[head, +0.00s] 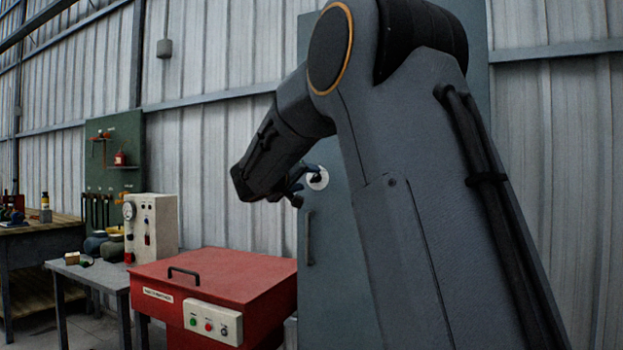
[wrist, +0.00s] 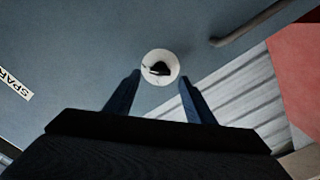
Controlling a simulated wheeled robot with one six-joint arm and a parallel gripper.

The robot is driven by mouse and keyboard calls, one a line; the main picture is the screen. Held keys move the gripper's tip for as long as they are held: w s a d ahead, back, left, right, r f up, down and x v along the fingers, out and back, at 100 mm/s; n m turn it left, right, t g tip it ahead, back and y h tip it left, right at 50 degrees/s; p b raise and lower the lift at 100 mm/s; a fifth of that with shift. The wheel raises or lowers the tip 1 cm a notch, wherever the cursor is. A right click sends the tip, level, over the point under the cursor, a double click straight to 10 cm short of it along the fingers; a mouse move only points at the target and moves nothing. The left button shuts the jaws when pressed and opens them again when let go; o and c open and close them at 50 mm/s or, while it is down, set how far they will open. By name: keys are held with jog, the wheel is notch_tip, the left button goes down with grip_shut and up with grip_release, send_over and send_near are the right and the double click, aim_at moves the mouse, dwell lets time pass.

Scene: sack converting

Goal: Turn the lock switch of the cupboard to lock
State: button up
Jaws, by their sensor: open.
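The grey-green cupboard (head: 335,290) stands against the wall, partly hidden behind my arm. Its lock switch shows in the head view as a pale round plate (head: 318,178) with a dark knob, just right of my gripper (head: 296,190). In the wrist view the white plate (wrist: 151,79) carries a small black knob (wrist: 159,69). My gripper (wrist: 158,88) is open, with one finger on each side below the plate. The knob lies between and beyond the fingertips, and nothing is held. I cannot tell whether a fingertip touches the plate.
A vertical door handle (head: 308,238) is below the switch; it also shows in the wrist view (wrist: 248,25). A red machine with a lid (head: 225,268) stands left of the cupboard. A grey bench (head: 95,276) with a gauge box (head: 152,228) is farther left.

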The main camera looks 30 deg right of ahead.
aim_at(313, 178)
jog(key=shift+p+x, duration=0.35)
jog(key=shift+x, duration=1.45)
jog(key=c, duration=1.1)
jog(key=shift+o, duration=0.2)
